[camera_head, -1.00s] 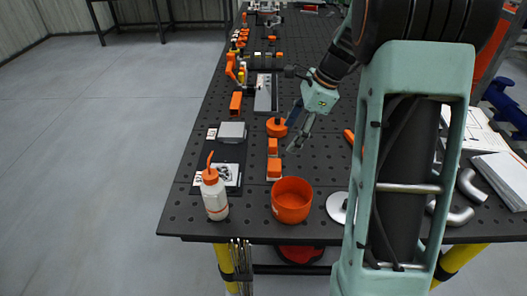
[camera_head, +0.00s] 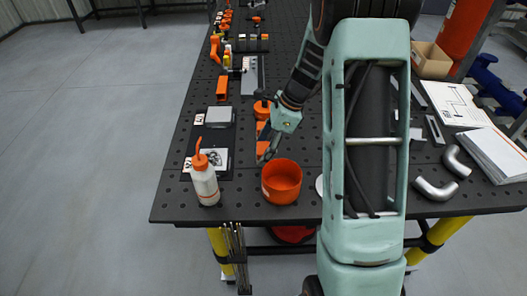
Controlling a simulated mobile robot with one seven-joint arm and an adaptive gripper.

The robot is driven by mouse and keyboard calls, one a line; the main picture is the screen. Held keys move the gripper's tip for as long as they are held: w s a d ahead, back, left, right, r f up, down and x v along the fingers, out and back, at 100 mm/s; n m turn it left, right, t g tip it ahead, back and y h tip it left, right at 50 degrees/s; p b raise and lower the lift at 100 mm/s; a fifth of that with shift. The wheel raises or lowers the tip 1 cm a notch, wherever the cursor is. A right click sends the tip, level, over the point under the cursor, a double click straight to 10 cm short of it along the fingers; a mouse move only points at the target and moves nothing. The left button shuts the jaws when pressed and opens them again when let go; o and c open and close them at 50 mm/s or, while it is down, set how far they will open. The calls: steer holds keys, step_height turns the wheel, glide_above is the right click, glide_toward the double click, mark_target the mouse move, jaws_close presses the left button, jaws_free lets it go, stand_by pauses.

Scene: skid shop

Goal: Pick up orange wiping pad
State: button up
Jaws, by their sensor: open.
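My gripper (camera_head: 265,157) is open and points down over the front of the column, partly hiding the nearest orange piece. I cannot tell whether its fingers touch anything.
The orange bowl (camera_head: 282,181) stands close in front of my gripper. Bent metal pipes (camera_head: 437,188) and papers (camera_head: 497,153) lie at the right.

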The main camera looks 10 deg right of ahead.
mark_target(259, 148)
steer(key=shift+f, duration=0.15)
steer(key=c, duration=1.2)
steer(key=shift+c, duration=0.2)
steer(key=shift+r, duration=0.6)
step_height(259, 148, up, 2)
steer(key=shift+r, duration=0.2)
steer(key=s+d+r, duration=0.1)
steer(key=s+r, duration=0.3)
steer(key=s, duration=0.3)
steer(key=s+d+r+b, duration=0.1)
steer(key=s+r, duration=0.4)
steer(key=s, duration=0.2)
steer(key=shift+r, duration=0.25)
steer(key=shift+w+d, duration=0.1)
